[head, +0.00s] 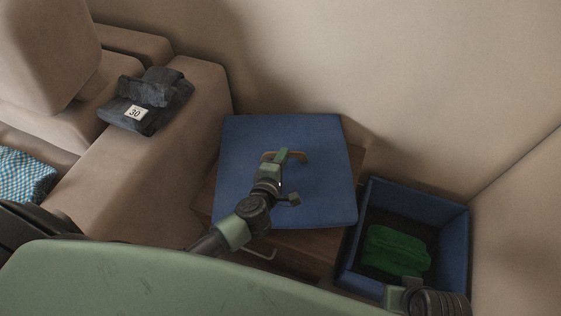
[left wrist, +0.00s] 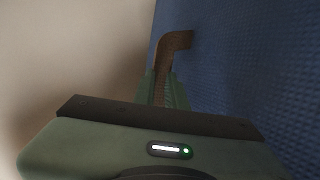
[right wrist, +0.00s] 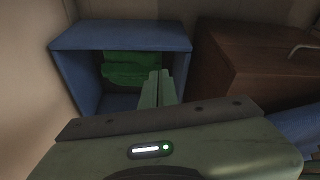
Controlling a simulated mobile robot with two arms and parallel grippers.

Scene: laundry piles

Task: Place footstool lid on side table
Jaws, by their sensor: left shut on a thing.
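The footstool lid (head: 240,150) is a flat blue square with a brown handle (head: 297,157). In the head view it is over the brown wooden side table (head: 320,241), covering most of its top. I cannot tell whether it touches the table. My left gripper (head: 282,158) is shut on the handle. The left wrist view shows the handle (left wrist: 176,42) between its fingers, beside the blue padded lid (left wrist: 245,75). My right gripper (right wrist: 157,85) is at the open footstool (right wrist: 120,38), its fingers together with nothing visible between them.
The footstool box (head: 462,245) stands right of the table, with green folded cloth (head: 398,250) inside. A beige sofa (head: 195,110) is on the left, with dark folded clothing (head: 150,97) tagged 30 on its armrest. Walls close in behind and on the right.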

